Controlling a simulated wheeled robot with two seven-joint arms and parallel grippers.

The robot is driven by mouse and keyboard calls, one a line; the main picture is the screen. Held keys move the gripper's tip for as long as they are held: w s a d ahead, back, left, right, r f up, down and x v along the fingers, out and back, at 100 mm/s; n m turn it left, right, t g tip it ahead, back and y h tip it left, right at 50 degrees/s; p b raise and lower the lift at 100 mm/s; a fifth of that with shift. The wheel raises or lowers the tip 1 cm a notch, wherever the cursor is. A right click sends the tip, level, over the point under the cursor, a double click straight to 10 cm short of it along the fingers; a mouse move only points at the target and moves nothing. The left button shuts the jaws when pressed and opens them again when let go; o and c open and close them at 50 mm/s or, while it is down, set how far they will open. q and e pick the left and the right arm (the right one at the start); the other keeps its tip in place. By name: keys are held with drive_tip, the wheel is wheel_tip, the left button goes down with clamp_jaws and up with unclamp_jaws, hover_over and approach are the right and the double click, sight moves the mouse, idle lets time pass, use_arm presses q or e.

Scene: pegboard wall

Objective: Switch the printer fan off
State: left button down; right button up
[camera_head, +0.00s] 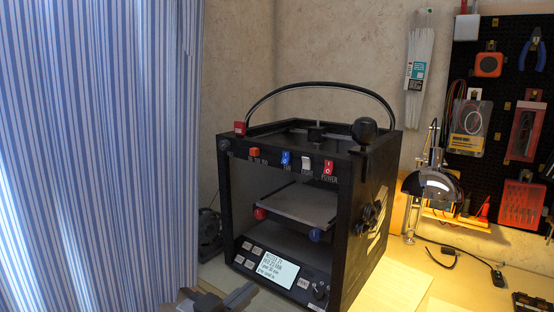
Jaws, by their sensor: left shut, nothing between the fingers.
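The black box-framed printer (345,185) stands on the table in the middle of the view. Its top front bar carries a row of controls. The blue rocker switch (285,158) has a small label under it that seems to read FAN; its rocker position is too small to tell. A white switch (307,163) and a red switch (328,167) labelled POWER sit to its right, and an orange control (254,153) to its left. My left gripper (236,297) is at the bottom edge, shut and empty, well below the switches and apart from the printer. My right gripper is out of view.
A striped curtain (100,140) fills the left side. A black cable arches over the printer's top. A small dark fan (209,235) stands left of the printer. A lamp (432,183) and a tool pegboard (500,120) are at the right. Space before the switches looks clear.

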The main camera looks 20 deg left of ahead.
use_arm(q)
drive_tip(key=w+a+r+t+h, duration=0.1)
drive_tip(key=r, duration=0.7)
drive_tip(key=w+a+r+m+t+h, duration=0.1)
drive_tip(key=w+a+r+t, duration=0.1)
drive_tip(key=r, duration=0.7)
drive_tip(key=shift+a+t+p, duration=0.15)
drive_tip(key=shift+t+p, duration=0.15)
drive_tip(key=shift+p, duration=0.1)
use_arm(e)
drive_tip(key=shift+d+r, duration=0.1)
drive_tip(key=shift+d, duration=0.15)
use_arm(q)
drive_tip(key=shift+r, duration=0.15)
drive_tip(key=p, duration=0.3)
approach(287, 156)
wheel_tip(287, 156, up, 4)
drive_tip(key=w, duration=0.2)
drive_tip(key=w+d+f, duration=0.1)
drive_tip(key=w+d, duration=0.1)
drive_tip(key=shift+w+f+b, duration=0.3)
drive_tip(key=shift+w+f, duration=0.05)
drive_tip(key=shift+f, duration=0.05)
drive_tip(key=shift+w+d+f, duration=0.1)
drive_tip(key=shift+w, duration=0.15)
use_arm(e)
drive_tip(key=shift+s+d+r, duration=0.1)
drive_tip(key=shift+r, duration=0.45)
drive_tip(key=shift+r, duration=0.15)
